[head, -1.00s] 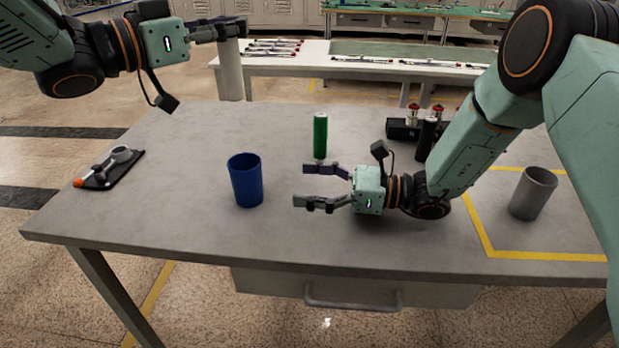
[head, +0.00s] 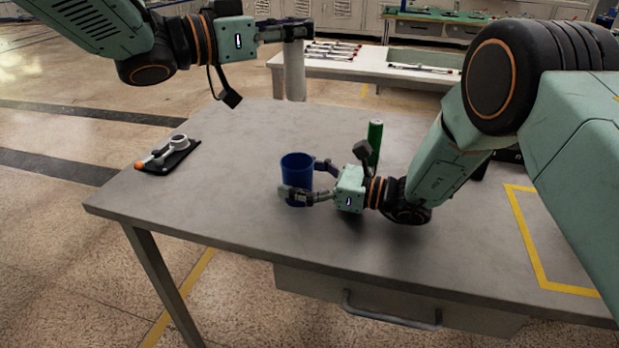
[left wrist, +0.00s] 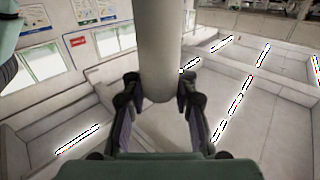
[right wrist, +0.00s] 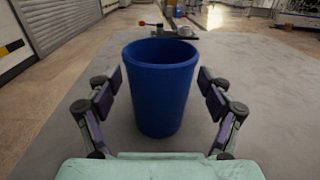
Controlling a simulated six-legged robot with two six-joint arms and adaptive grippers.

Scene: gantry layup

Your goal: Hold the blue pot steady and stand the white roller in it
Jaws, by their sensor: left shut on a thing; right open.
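The blue pot (head: 297,165) stands upright and open-topped on the grey table, and fills the middle of the right wrist view (right wrist: 160,85). My right gripper (head: 303,178) is open, low over the table, with one finger on each side of the pot; a gap shows on both sides in the right wrist view. My left gripper (head: 298,32) is shut on the white roller (head: 294,72), high above the table's far edge. The roller hangs about upright, and also shows between the fingers in the left wrist view (left wrist: 159,50). Its top is hidden in the head view.
A green cylinder (head: 375,140) stands just behind my right gripper. A black holder with a small tool (head: 170,155) lies at the table's left. Yellow tape (head: 525,240) marks the right side. A white bench (head: 350,68) stands behind.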

